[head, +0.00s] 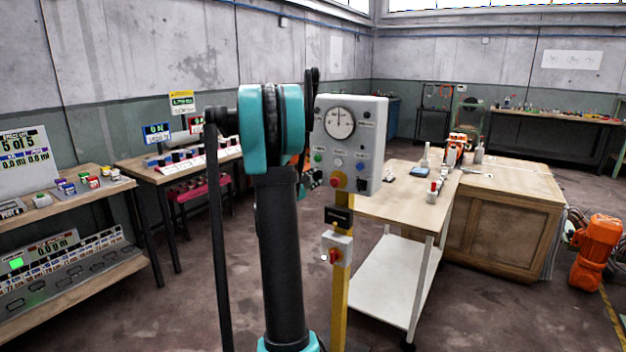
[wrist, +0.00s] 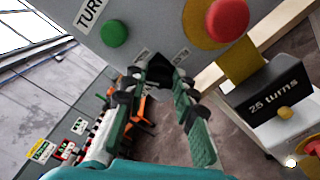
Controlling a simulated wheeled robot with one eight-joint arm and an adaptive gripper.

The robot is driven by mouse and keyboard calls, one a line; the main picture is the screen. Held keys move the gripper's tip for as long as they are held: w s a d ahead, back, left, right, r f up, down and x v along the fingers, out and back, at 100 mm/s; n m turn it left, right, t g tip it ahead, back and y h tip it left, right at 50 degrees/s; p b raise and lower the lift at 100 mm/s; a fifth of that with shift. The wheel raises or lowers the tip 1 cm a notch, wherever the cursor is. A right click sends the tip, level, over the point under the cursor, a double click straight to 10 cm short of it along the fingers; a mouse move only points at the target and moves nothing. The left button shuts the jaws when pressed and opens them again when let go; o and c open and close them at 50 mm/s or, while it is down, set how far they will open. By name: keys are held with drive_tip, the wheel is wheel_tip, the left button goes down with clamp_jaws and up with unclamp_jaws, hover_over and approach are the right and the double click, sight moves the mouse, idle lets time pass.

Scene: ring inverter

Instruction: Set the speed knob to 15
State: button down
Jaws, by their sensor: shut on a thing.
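The grey control box (head: 352,140) stands on a yellow post, with a round dial (head: 339,123) on its face. In the wrist view the box face (wrist: 165,25) is close and tilted. My gripper (wrist: 163,78) is at the edge of this face, its two fingers on either side of a small dark knob (wrist: 160,68) and shut on it. The knob's marking cannot be read. In the head view my arm and gripper hide the knob; a part of the gripper shows at the box's lower left. The dial's needle is too small to read exactly.
A red button on yellow (wrist: 228,18) and a green button (wrist: 114,33) sit near my fingers. A black "25 turns" box (wrist: 270,105) and a red switch box (head: 336,250) are on the post below. A wooden table (head: 400,205) stands to the right.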

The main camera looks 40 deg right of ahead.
drive_tip(key=m, duration=0.7)
drive_tip(key=shift+s+f, duration=0.1)
drive_tip(key=shift+f, duration=0.1)
drive_tip(key=m, duration=0.7)
drive_tip(key=shift+f+m, duration=0.1)
drive_tip(key=shift+m, duration=0.3)
drive_tip(key=m, duration=0.5)
drive_tip(key=shift+a+f, duration=0.1)
drive_tip(key=m, duration=0.6)
drive_tip(key=shift+w, duration=0.2)
drive_tip(key=shift+m, duration=0.3)
drive_tip(key=c, duration=1.2)
unclamp_jaws()
